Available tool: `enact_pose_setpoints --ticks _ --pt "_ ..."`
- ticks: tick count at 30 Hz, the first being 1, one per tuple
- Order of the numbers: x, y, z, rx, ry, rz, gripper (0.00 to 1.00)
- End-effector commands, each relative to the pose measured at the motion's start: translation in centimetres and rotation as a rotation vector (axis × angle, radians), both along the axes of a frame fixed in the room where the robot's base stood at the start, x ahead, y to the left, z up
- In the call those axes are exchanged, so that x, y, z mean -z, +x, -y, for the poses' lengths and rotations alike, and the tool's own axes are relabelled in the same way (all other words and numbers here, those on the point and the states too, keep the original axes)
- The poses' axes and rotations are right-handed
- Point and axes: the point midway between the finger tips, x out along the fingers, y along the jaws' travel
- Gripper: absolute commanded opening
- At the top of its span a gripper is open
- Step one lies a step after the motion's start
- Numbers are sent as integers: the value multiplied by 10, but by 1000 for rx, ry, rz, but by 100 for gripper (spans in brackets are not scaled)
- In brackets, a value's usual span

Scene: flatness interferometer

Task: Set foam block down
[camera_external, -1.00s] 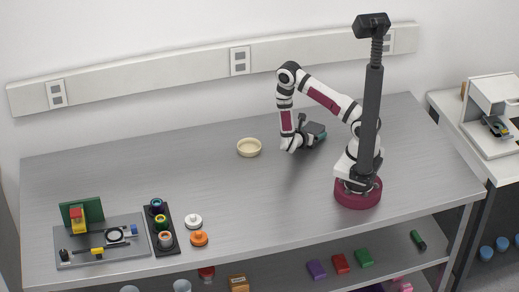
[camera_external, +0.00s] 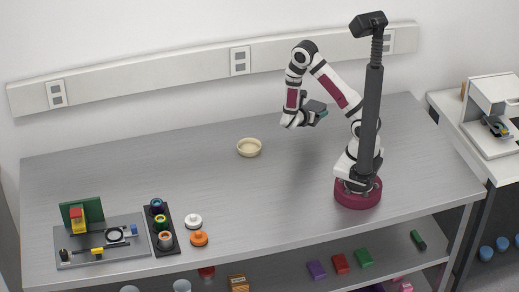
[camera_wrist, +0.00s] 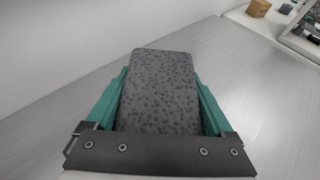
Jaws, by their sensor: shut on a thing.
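The foam block (camera_wrist: 160,90) is a dark grey speckled slab in the wrist view. My gripper (camera_wrist: 160,100) is shut on it, with a teal finger against each long side. In the external view the dark block (camera_external: 314,106) shows small at the end of my arm, and my gripper (camera_external: 312,117) holds it above the back right of the bench (camera_external: 270,205), clear of the surface. The block's lower end is hidden by the gripper's dark bar in the wrist view.
A cream round dish (camera_external: 249,148) stands left of my gripper. An optical setup on a grey plate (camera_external: 105,250), a black holder (camera_external: 162,228), a white knob (camera_external: 194,221) and an orange knob (camera_external: 199,238) stand front left. The bench middle is clear.

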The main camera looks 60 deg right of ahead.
Motion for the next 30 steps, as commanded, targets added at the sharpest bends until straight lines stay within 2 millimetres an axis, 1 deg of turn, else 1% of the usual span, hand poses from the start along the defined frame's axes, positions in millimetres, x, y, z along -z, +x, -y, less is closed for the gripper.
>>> enact_pose_setpoints --ticks 2,5,8,9,11,12,14,15,17,18,20,21,24,27,30 --pt "-1 3 -1 -9 0 0 35" --pt "3 22 -6 -59 0 -1 35" --pt "9 57 -18 -157 1 0 35" --pt "11 74 -25 -205 0 1 35" --pt "13 102 -37 -285 0 1 35" --pt "15 121 -47 -344 0 2 35" --pt "16 152 -65 -440 0 2 35" --pt "15 174 -79 -510 -1 2 35" --pt "14 207 -104 -623 -1 3 35" --pt "12 228 -122 -700 -1 3 35" --pt "7 258 -150 -814 -3 4 35" --pt "4 274 -169 -884 -3 2 35" --pt "-4 306 -209 -1028 -3 1 35" --pt "-10 324 -236 -1121 -3 -1 35" --pt "-12 333 -253 -1171 -2 -2 35"
